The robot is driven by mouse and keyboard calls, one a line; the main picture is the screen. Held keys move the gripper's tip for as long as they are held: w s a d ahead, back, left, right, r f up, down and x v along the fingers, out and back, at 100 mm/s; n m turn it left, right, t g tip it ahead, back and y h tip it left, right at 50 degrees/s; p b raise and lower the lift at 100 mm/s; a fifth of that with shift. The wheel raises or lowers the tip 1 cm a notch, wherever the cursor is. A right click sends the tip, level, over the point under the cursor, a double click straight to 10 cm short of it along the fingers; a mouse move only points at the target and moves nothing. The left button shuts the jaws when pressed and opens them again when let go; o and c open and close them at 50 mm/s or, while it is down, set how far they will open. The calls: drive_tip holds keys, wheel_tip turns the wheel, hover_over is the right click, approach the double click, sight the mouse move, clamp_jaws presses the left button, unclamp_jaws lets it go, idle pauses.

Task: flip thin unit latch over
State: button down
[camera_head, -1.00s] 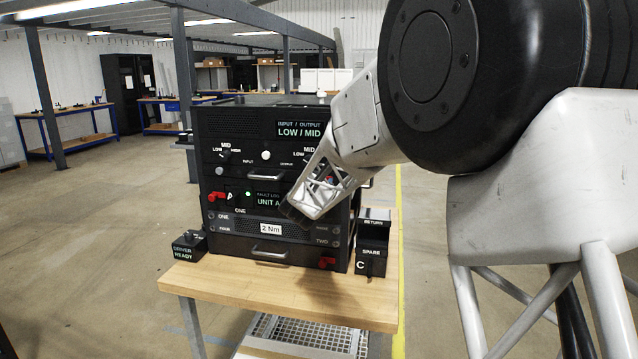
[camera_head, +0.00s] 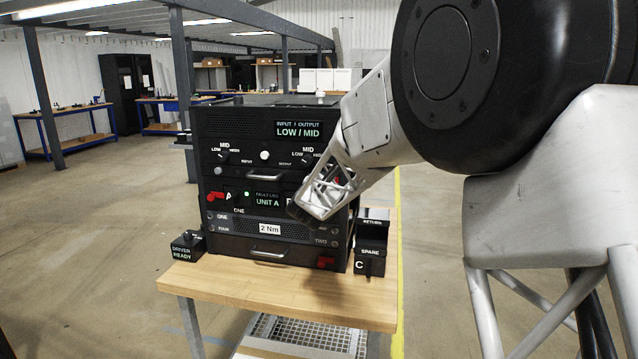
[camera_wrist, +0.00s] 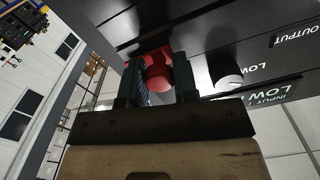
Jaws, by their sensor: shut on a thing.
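The black rack unit stack (camera_head: 265,130) stands on a wooden bench. A red latch (camera_head: 215,197) shows at its left side beside the UNIT A display, and another red latch (camera_head: 326,262) at the lower right. My gripper (camera_head: 300,212) is at the right part of the front, by the UNIT A row, and covers that area. In the wrist view my gripper (camera_wrist: 158,80) is shut on a red latch (camera_wrist: 157,70), with one dark finger on each side of it.
A driver box (camera_head: 187,246) stands left of the stack. The bench top (camera_head: 290,298) is clear in front.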

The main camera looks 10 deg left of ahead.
drive_tip(key=shift+d, duration=0.3)
drive_tip(key=c, duration=0.9)
unclamp_jaws()
drive_tip(key=shift+s, duration=0.1)
drive_tip(key=shift+s, duration=3.8)
